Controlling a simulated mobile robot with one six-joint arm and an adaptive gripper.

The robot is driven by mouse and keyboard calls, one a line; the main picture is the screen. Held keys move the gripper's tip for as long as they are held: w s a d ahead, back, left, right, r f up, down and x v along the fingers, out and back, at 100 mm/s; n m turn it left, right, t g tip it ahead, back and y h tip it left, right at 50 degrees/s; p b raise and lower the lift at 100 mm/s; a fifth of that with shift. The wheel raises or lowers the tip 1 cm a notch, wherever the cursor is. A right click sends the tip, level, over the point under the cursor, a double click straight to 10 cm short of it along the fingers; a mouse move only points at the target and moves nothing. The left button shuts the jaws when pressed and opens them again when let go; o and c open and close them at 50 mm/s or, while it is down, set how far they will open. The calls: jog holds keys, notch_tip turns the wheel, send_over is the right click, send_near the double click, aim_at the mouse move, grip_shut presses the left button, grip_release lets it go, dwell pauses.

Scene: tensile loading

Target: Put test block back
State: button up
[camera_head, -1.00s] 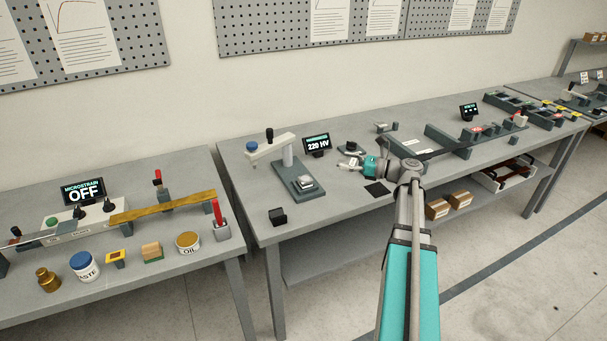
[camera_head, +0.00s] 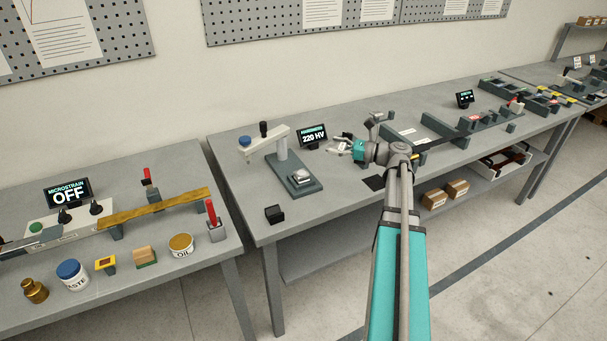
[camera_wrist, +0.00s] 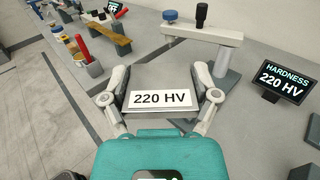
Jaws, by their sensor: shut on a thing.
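My gripper (camera_head: 343,146) is shut on the test block (camera_wrist: 161,99), a pale flat block with a white "220 HV" label. In the wrist view the fingers grip it from both sides, raised above the bench. The hardness tester (camera_head: 283,150) stands to the left of my gripper in the head view, with a grey base, pale arm and blue and black knobs. A shiny metal piece (camera_head: 300,177) sits on its base. The hardness display (camera_head: 313,136), reading 220 HV, stands behind, close to my gripper. Whatever is directly beneath the block is hidden.
A small black box (camera_head: 274,214) lies near the bench's front left corner. A flat black square (camera_head: 373,183) lies below my wrist. Grey fixtures (camera_head: 437,128) stand to the right. A separate left table holds jars and a brass-coloured beam (camera_head: 165,208).

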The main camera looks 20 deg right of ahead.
jog(key=f+b, duration=0.4)
jog(key=shift+d+f, duration=0.1)
jog(key=shift+d, duration=0.15)
dwell(0.3)
jog(key=w+a+f+b, duration=0.1)
jog(key=w+f+b, duration=0.1)
jog(key=w, duration=0.1)
jog(key=w+a+f+b, duration=0.2)
jog(key=w+f+b, duration=0.1)
jog(key=w, duration=0.1)
jog(key=w+a+f+b, duration=0.2)
jog(key=w+f+b, duration=0.1)
jog(key=w, duration=0.1)
jog(key=shift+w+a+f+b, duration=0.25)
jog(key=shift+w+f+b, duration=0.2)
jog(key=shift+b, duration=0.05)
